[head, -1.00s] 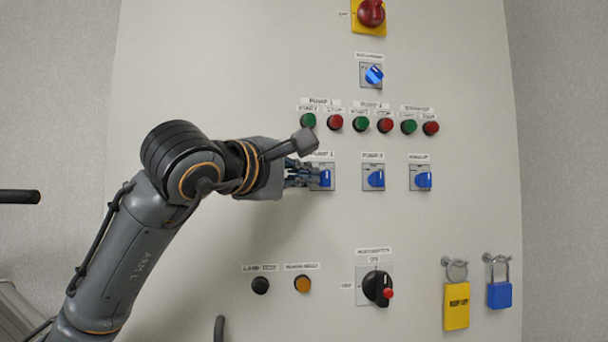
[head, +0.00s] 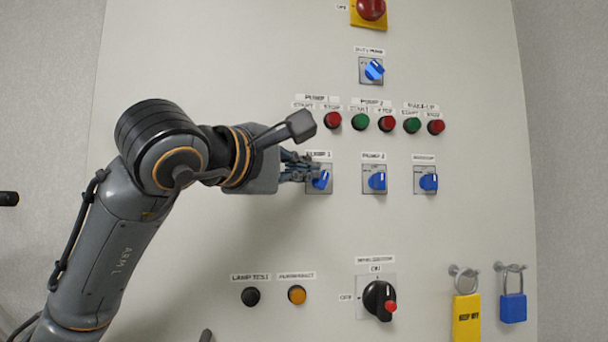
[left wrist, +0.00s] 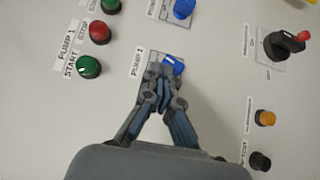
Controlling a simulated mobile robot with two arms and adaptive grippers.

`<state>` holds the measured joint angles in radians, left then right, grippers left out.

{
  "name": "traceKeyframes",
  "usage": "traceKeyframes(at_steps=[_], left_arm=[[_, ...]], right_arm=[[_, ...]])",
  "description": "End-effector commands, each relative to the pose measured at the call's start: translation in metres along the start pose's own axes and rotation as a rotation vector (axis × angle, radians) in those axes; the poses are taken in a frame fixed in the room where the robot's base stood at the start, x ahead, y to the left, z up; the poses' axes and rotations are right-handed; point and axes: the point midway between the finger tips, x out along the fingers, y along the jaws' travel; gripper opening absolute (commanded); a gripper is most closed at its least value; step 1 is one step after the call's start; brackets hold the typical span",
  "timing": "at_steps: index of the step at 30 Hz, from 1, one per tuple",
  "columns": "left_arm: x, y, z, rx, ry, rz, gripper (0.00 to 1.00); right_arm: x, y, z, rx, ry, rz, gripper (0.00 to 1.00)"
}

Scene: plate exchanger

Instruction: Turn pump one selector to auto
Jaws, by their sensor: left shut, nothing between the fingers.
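The pump 1 selector (head: 321,180) is a blue knob on a square plate under a label reading PUMP 1. In the head view its handle looks tilted, with its upper end toward the right. My left gripper (head: 308,172) is shut and empty at the left edge of this knob, with its fingers partly in front of the plate. In the left wrist view the fingertips of the left gripper (left wrist: 163,75) sit right beside the blue knob (left wrist: 174,65); I cannot tell if they touch it. The exact pointer mark is too small to read. My right gripper is not in view.
The pump 2 selector (head: 377,180) and another blue selector (head: 428,182) stand to the right. Above are red and green push buttons (head: 361,121). Below are a black rotary switch (head: 379,299), an orange button (head: 297,295) and padlocks (head: 513,307). Bare panel lies between the rows.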

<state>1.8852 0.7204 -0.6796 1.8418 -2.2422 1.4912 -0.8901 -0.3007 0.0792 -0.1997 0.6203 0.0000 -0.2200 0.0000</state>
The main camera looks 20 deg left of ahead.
Motion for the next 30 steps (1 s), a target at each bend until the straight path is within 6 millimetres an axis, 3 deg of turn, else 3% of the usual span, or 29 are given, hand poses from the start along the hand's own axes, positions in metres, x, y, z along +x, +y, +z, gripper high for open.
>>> traceKeyframes(at_steps=[30], left_arm=[[0.006, 0.011, 0.008, 0.0, 0.0, -0.006, 0.0]], right_arm=[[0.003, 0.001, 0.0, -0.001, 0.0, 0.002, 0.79]])
